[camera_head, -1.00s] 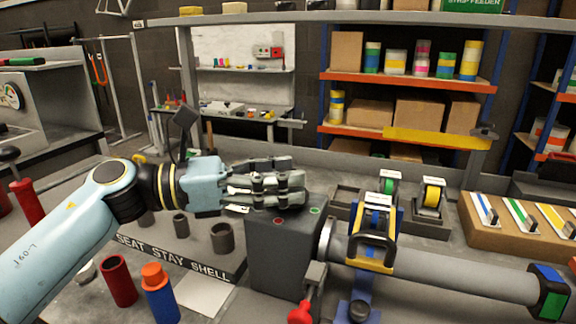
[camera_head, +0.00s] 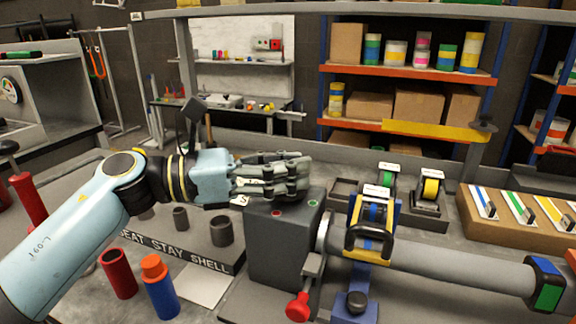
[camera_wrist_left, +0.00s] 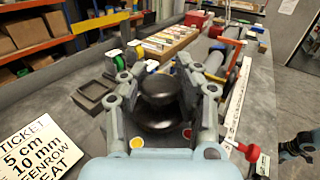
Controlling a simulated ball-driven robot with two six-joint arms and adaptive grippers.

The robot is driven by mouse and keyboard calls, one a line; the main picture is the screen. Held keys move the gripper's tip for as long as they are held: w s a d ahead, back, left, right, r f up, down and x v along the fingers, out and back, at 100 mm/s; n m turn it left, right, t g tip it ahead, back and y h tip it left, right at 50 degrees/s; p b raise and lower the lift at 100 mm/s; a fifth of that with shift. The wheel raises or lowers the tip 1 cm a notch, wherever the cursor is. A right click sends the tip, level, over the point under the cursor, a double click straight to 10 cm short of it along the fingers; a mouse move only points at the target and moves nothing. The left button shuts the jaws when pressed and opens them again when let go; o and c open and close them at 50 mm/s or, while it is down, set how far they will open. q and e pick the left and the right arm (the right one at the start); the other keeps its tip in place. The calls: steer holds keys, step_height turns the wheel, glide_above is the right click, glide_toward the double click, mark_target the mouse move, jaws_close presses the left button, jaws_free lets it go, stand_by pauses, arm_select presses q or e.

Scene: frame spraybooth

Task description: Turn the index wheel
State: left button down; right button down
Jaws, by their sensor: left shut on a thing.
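The index wheel (camera_wrist_left: 160,92) shows in the left wrist view as a dark, round knob above a wider dark disc. It lies between the two fingers of my left gripper (camera_wrist_left: 162,88), which is shut on it. In the head view my left gripper (camera_head: 292,178) is over the top of the grey box (camera_head: 284,250), and its fingers hide the wheel. A red button (camera_head: 276,213) and a green button (camera_head: 313,203) are on the box top.
A grey tube (camera_head: 450,266) with a blue-yellow clamp (camera_head: 370,228) extends right of the box. A red-knobbed lever (camera_head: 298,305) is in front. A red cup (camera_head: 118,273) and a blue-orange bottle (camera_head: 160,289) stand front left. Reels and a cardboard tray (camera_head: 487,232) are at right.

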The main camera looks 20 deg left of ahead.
arm_select(q)
steer(key=shift+t, duration=0.3)
steer(key=shift+n+t+y+p, duration=0.6)
steer(key=shift+n+t+y, duration=0.1)
steer(key=shift+n+t, duration=0.1)
steer(key=shift+r+n+t+y+p, duration=0.1)
steer(key=shift+n+t+y+p, duration=0.9)
steer(key=shift+t+y, duration=0.1)
steer(key=n+t+y+p, duration=0.2)
steer(key=shift+y, duration=0.4)
steer(key=shift+n+t+y+p, duration=0.3)
steer(key=shift+n+y, duration=0.2)
steer(key=shift+y, duration=0.1)
steer(key=shift+a+f, duration=0.1)
steer(key=shift+f, duration=0.1)
steer(key=c, duration=0.9)
jaws_free()
steer(key=shift+s, duration=0.1)
